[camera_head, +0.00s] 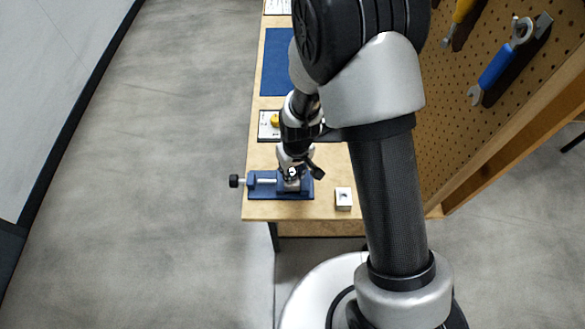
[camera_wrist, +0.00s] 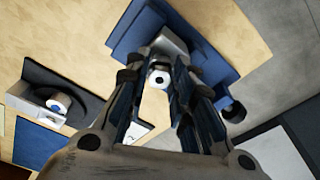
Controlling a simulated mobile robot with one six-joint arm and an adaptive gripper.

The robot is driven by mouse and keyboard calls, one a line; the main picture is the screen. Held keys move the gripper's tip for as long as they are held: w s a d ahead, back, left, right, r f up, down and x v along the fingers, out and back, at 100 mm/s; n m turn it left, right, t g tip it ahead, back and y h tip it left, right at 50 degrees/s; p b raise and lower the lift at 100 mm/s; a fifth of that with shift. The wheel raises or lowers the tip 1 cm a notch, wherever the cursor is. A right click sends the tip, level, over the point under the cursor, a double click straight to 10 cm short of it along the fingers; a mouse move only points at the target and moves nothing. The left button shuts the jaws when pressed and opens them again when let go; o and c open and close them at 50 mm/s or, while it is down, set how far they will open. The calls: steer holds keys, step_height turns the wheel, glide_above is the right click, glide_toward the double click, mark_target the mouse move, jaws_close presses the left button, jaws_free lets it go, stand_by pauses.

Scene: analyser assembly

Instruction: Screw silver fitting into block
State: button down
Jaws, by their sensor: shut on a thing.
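My gripper (camera_head: 292,172) is over the blue vise (camera_head: 264,190) at the front of the workbench. In the wrist view my gripper (camera_wrist: 157,72) points at the vise (camera_wrist: 133,28), with its fingers on both sides of a small silver round fitting (camera_wrist: 159,79) with a dark centre hole. It is shut on this fitting. A grey block (camera_wrist: 172,42) sits in the vise just beyond the fitting. Whether the fitting is seated in the block or only close to it, I cannot tell. In the head view my gripper largely hides the fitting and block.
A white cube with a hole (camera_head: 343,198) stands on the bench right of the vise. The vise's black knob (camera_head: 234,181) sticks out past the bench's left edge. A tray with a yellow part (camera_head: 274,120) and a blue mat (camera_head: 275,62) lie farther back. A tool pegboard (camera_head: 470,110) stands right.

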steer(key=shift+r+m+p, duration=0.2)
steer(key=shift+m+p, duration=0.55)
steer(key=shift+m, duration=0.05)
steer(key=shift+w+a+f+m+b, duration=0.1)
steer(key=shift+f+m+b, duration=0.2)
steer(key=shift+m+b, duration=0.3)
steer(key=shift+r+m, duration=0.15)
steer(key=shift+m, duration=0.15)
steer(key=shift+f+m+b, duration=0.2)
steer(key=shift+m+b, duration=0.2)
steer(key=shift+b, duration=0.45)
steer(key=m+b, duration=0.2)
steer(key=b, duration=0.1)
steer(key=shift+h, duration=0.4)
steer(key=shift+r+m+b, duration=0.15)
steer(key=shift+m+b, duration=0.4)
steer(key=shift+m, duration=0.05)
